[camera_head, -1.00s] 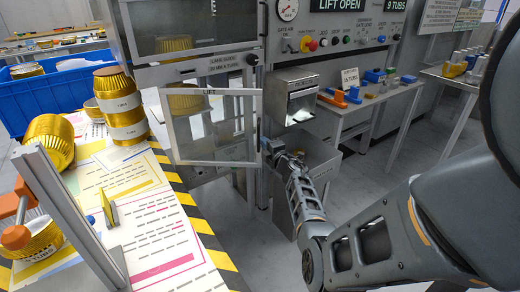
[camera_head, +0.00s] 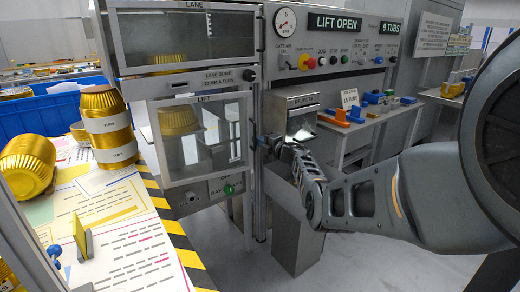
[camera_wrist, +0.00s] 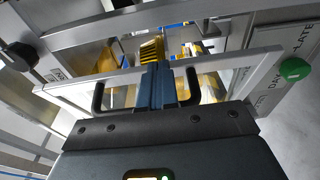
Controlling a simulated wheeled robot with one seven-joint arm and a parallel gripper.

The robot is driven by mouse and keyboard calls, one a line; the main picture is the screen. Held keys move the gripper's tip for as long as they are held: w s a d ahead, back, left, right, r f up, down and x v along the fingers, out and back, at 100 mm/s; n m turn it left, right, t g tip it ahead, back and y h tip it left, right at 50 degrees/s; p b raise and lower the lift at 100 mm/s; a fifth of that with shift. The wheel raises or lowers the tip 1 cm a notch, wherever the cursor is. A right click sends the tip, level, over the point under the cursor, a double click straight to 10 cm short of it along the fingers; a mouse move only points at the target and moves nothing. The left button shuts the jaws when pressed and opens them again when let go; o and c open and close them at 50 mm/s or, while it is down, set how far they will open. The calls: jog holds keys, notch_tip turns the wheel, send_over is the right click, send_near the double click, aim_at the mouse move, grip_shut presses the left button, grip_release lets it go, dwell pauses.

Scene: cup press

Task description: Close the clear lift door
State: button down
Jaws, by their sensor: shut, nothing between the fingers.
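The clear lift door (camera_head: 208,160) is a transparent panel in a pale frame, below the LIFT label. It stands close to the lift opening; whether it is fully flush I cannot tell. A gold tub (camera_head: 178,118) shows behind it. My gripper (camera_head: 266,141) is at the door's right edge, with its fingertips small and partly hidden by the arm. In the wrist view my gripper (camera_wrist: 157,72) has its blue fingers together, in front of the door's pale frame (camera_wrist: 228,66); contact is unclear. The display (camera_head: 338,23) reads LIFT OPEN.
A green button (camera_head: 228,189) sits below the door. The rejects chute (camera_head: 303,122) and a grey bin (camera_head: 300,240) stand right of the door, close to my arm. Floor is clear at lower right.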

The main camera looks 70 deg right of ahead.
jog(key=d+b, duration=0.1)
jog(key=w+d+b, duration=0.1)
jog(key=shift+w+d+b, duration=0.2)
jog(key=shift+w+b, duration=0.1)
jog(key=shift+b, duration=0.05)
jog(key=shift+s, duration=0.1)
dwell(0.4)
